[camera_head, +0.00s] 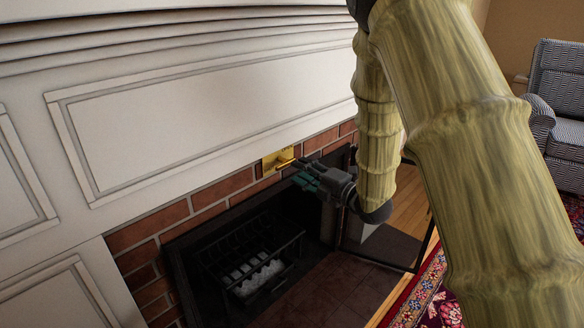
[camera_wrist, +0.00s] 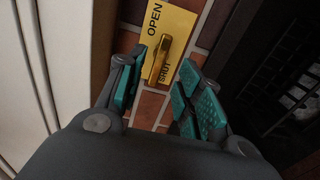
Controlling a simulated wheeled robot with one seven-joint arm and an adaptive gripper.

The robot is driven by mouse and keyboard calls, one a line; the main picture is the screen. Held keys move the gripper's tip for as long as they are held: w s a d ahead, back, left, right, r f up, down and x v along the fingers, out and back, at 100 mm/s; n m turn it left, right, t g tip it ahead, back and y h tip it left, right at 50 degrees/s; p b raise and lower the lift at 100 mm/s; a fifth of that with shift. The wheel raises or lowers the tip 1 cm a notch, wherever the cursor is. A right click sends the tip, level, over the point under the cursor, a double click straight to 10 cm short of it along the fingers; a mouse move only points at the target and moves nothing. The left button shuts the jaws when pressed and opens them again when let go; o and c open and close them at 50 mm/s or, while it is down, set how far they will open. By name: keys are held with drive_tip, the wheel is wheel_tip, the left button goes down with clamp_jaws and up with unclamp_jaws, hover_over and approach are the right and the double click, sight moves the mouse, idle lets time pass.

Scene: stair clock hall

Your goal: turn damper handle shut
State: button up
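The brass damper plate (camera_head: 270,163) is fixed to the brick above the firebox. In the wrist view the plate (camera_wrist: 181,22) reads OPEN at its upper left and SHUT at its lower edge. The brass damper handle (camera_wrist: 158,60) lies slanted across it, its lower end beside the word SHUT. The handle also shows small in the head view (camera_head: 285,163). My gripper (camera_wrist: 163,72) is open, with teal-padded fingers on either side of the handle's lower part. The left finger is close to the handle; I cannot tell whether it touches. A gap shows on the right.
The white mantel panelling (camera_head: 210,110) rises just above and left of the plate. The dark firebox (camera_head: 245,245) with a grate is below. A black-framed screen (camera_head: 385,262) stands at the right of the hearth. A striped armchair (camera_head: 560,110) is farther right.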

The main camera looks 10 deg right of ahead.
drive_tip(key=shift+v, duration=2.7)
drive_tip(key=s+f+m+g+h, duration=0.25)
drive_tip(key=s+f+m, duration=0.25)
drive_tip(key=f, duration=0.6)
drive_tip(key=s+d+f+m+g+h, duration=0.1)
drive_tip(key=s+f+m+g+h, duration=0.3)
drive_tip(key=f, duration=0.7)
drive_tip(key=s+f+m+h, duration=0.1)
drive_tip(key=s+f+m, duration=0.5)
drive_tip(key=f, duration=0.4)
drive_tip(key=s+a+f+m+g+h, duration=0.1)
drive_tip(key=s+f+m+g, duration=0.3)
drive_tip(key=s, duration=0.6)
drive_tip(key=s+f+m+g+h, duration=0.1)
drive_tip(key=s+f+m+g, duration=0.15)
drive_tip(key=s+f, duration=0.45)
drive_tip(key=s+a+f+m+g, duration=0.1)
drive_tip(key=s+f+m+g, duration=0.2)
drive_tip(key=s, duration=0.9)
wheel_tip(320, 180, up, 33)
drive_tip(key=t+p, duration=0.1)
drive_tip(key=p, duration=3.2)
drive_tip(key=shift+s+d+m, duration=0.15)
drive_tip(key=shift+m, duration=0.2)
drive_tip(key=shift+r+h, duration=0.1)
drive_tip(key=shift+h, duration=0.15)
